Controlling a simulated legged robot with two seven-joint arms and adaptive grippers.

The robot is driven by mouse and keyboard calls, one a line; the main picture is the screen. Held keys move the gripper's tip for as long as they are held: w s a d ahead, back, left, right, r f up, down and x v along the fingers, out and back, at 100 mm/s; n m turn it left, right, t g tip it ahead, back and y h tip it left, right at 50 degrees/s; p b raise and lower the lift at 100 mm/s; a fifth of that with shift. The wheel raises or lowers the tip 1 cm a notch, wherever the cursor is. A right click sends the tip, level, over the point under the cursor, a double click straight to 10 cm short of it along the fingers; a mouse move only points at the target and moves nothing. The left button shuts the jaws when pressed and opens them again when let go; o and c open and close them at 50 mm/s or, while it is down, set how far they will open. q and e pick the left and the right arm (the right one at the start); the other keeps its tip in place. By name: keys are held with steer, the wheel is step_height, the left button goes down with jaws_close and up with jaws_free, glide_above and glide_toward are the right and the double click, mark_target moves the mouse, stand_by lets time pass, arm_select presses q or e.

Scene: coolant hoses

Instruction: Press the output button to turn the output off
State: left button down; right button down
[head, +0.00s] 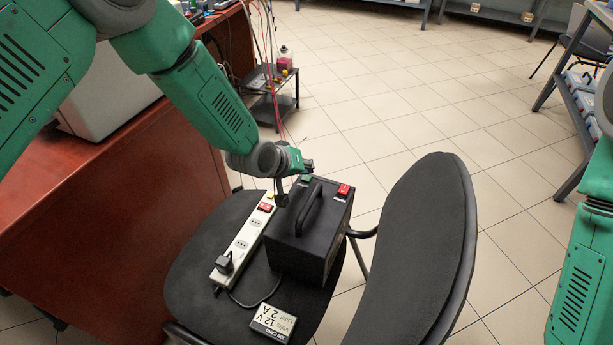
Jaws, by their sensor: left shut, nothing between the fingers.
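A black power supply box (298,252) with a carry handle stands on the chair seat. On its top are a green button (306,178) at the far left and a red button (343,189) at the far right. Which is the output button I cannot read. My left gripper (282,199) is shut and empty, pointing down at the far left corner of the box, left of the green button. Whether its tips touch anything I cannot tell. My right arm shows at the right edge, but its gripper is out of view.
A white power strip (243,244) with a red switch (265,207) and a black plug (224,264) lies left of the box. A card reading 12 V 2 A (273,321) lies in front. The chair back (420,250) rises at right; a red-brown desk (90,220) stands left.

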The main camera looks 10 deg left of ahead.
mark_target(306, 178)
arm_select(q)
step_height(306, 178, up, 5)
steer(key=p, duration=0.4)
steer(key=shift+r, duration=0.1)
stand_by(0.3)
